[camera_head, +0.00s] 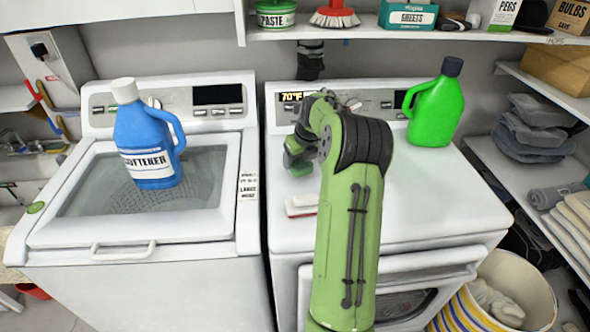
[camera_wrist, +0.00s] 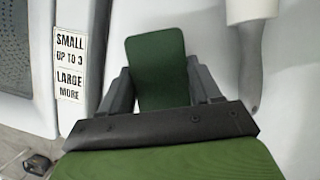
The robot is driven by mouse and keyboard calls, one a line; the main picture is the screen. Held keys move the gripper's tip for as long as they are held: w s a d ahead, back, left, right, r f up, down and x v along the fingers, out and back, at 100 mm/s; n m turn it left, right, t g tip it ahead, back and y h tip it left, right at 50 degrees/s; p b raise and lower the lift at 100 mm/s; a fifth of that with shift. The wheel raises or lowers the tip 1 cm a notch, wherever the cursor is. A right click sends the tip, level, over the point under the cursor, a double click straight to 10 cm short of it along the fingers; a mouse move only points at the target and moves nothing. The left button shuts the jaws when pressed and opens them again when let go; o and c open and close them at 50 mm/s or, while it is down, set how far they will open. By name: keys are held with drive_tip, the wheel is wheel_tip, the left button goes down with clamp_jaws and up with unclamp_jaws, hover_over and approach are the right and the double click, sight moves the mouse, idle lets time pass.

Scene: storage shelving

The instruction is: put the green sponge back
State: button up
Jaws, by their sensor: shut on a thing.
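The green sponge (camera_wrist: 157,62) fills the space between the two fingers of my gripper (camera_wrist: 162,85) in the wrist view. The fingers are shut on its sides, and its far end sticks out beyond them. In the head view my gripper (camera_head: 297,160) is over the left part of the right machine's white top (camera_head: 425,205). The sponge shows there as a small darker green patch (camera_head: 301,169) at the fingers. I cannot tell whether it touches the top.
A white-and-red item (camera_head: 302,205) lies on the top near my gripper. A green jug (camera_head: 436,108) stands at the back right. A blue softener jug (camera_head: 146,140) stands on the left machine's lid. A shelf (camera_head: 350,33) with several items hangs above.

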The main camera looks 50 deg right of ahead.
sight(298, 166)
drive_tip(key=shift+f, duration=1.35)
drive_tip(key=shift+f, duration=0.2)
drive_tip(key=o, duration=1)
drive_tip(key=shift+r, duration=0.1)
